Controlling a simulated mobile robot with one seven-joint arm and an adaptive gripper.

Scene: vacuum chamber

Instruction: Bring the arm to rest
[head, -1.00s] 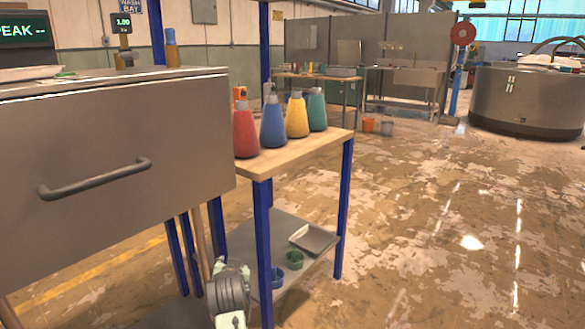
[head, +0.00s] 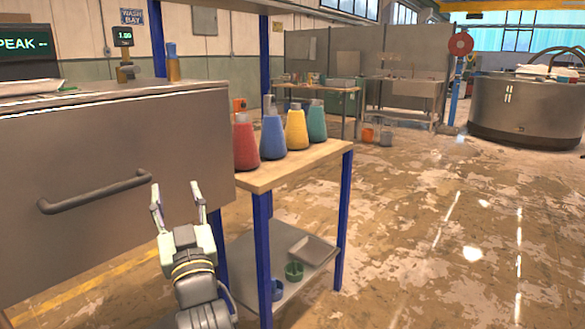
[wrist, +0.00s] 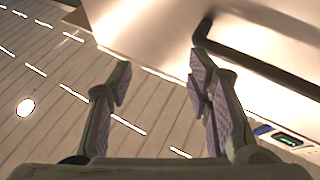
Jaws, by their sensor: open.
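My gripper (head: 178,205) is raised in front of the grey metal cabinet (head: 100,145) at the left of the head view, close to its right end. Its two fingers point up and stand apart, with nothing between them. In the wrist view my gripper (wrist: 160,95) is also open and empty. The cabinet's dark bar handle (head: 95,192) is to the left of the fingers in the head view. The handle (wrist: 255,70) shows at the upper right of the wrist view, near the right finger; I cannot tell the gap.
A blue-posted bench with a wooden top (head: 285,165) holds red (head: 245,145), blue (head: 272,137), yellow and green flasks. Its lower shelf has a grey tray (head: 312,250) and small bowls. Open floor (head: 440,230) lies to the right. A round metal vessel (head: 530,108) stands far back.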

